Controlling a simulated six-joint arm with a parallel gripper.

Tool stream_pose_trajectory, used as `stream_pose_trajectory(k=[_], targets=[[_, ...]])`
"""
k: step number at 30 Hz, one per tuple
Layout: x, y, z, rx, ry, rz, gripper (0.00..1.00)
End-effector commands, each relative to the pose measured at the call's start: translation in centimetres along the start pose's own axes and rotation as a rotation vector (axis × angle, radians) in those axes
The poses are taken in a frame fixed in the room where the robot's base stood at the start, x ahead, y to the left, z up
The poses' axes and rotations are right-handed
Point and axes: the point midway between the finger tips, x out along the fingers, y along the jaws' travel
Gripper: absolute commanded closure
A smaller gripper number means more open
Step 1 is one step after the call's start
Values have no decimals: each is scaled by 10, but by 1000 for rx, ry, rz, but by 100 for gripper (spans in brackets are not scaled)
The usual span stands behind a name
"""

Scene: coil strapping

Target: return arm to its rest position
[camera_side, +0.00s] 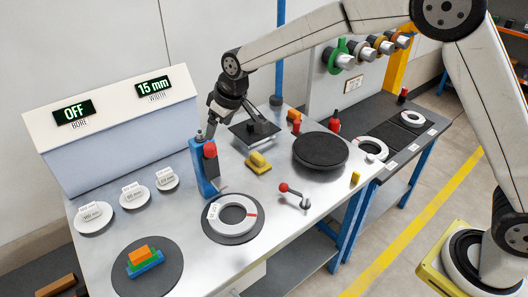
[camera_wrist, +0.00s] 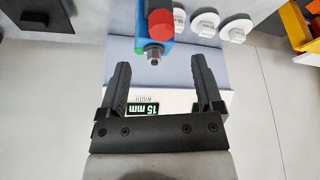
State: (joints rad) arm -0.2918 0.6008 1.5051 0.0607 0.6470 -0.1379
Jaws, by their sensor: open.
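My gripper (camera_side: 208,126) is at the back of the bench in the side view, just above a blue post (camera_side: 201,172) with a red cap. Its fingers are small and dark there. In the wrist view my gripper (camera_wrist: 160,62) shows two black fingers spread wide with nothing held between them. The blue post (camera_wrist: 148,8) with its red and green parts and a metal tip shows past the fingertips. I cannot tell whether any part of the gripper touches it. My arm reaches over the bench from the right.
A white ring (camera_side: 251,217) lies on a dark disc beside the post. Coloured blocks (camera_side: 143,263) stand on another disc. A display box (camera_side: 115,125) reads OFF and 15 mm. A red-knobbed lever (camera_side: 295,194), yellow block (camera_side: 258,163) and dark round plate (camera_side: 320,150) are to the right.

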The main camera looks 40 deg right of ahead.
Motion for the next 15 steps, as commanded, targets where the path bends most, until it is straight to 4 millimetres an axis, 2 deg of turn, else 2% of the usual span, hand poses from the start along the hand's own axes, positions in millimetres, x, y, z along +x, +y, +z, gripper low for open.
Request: stream_pose_trajectory(k=[4, 8, 15], targets=[[-5, 9, 13, 21, -8, 8, 16], [-11, 20, 36, 53, -22, 20, 16], [-27, 44, 99, 134, -57, 50, 16]])
